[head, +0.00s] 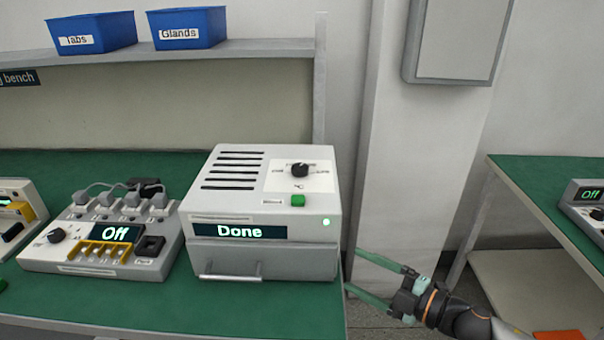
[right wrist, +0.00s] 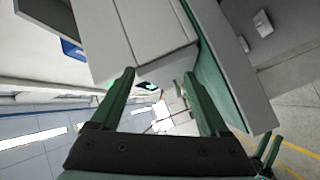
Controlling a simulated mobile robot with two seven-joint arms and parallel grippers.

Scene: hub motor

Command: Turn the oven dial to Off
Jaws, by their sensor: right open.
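The oven (head: 264,212) is a white box on the green bench, with a display that reads "Done" and a lit green dot at its front right. Its black dial (head: 300,170) sits on a white panel on the sloping top, with small markings around it that I cannot read well. A green button (head: 298,200) is just below the dial. My right gripper (head: 352,270) is open and empty, to the right of the oven's lower front and apart from the dial. Its two green fingers also show in the right wrist view (right wrist: 160,85).
A charger-like unit (head: 105,235) with an "Off" display, plugs and a black knob stands left of the oven. Blue bins labelled Tabs (head: 91,33) and Glands (head: 187,28) sit on the shelf above. A white pillar (head: 405,150) and another green bench (head: 560,190) are at right.

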